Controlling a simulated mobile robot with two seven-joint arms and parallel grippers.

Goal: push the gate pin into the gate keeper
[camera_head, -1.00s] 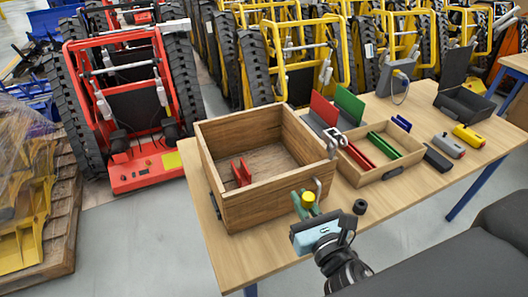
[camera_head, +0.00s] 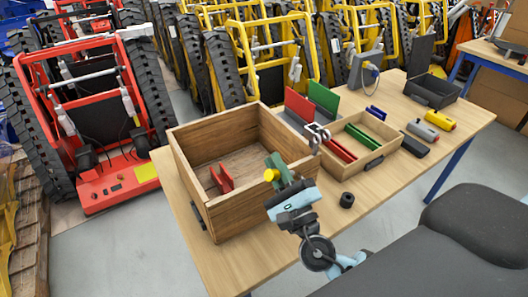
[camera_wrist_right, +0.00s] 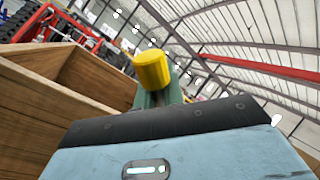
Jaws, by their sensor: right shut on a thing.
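My right gripper (camera_head: 277,168) has green fingers and a pale blue body. It is shut on a small yellow-headed piece (camera_head: 271,175), which I take to be the gate pin. It overlaps the front wall of the wooden crate (camera_head: 252,203) near its right end. In the right wrist view the yellow head (camera_wrist_right: 153,69) stands up in front of a green finger (camera_wrist_right: 160,97); the pin's shank is hidden. A metal loop fitting (camera_head: 317,131) shows at the crate's right side; I cannot tell whether it is the gate keeper. My left gripper is out of view.
A red upright piece (camera_head: 222,179) is inside the crate. A shallow wooden tray (camera_head: 347,170) with red and green bars is to the right. A black ring (camera_head: 347,200) lies in front of it. A dark seat (camera_head: 440,255) fills the lower right.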

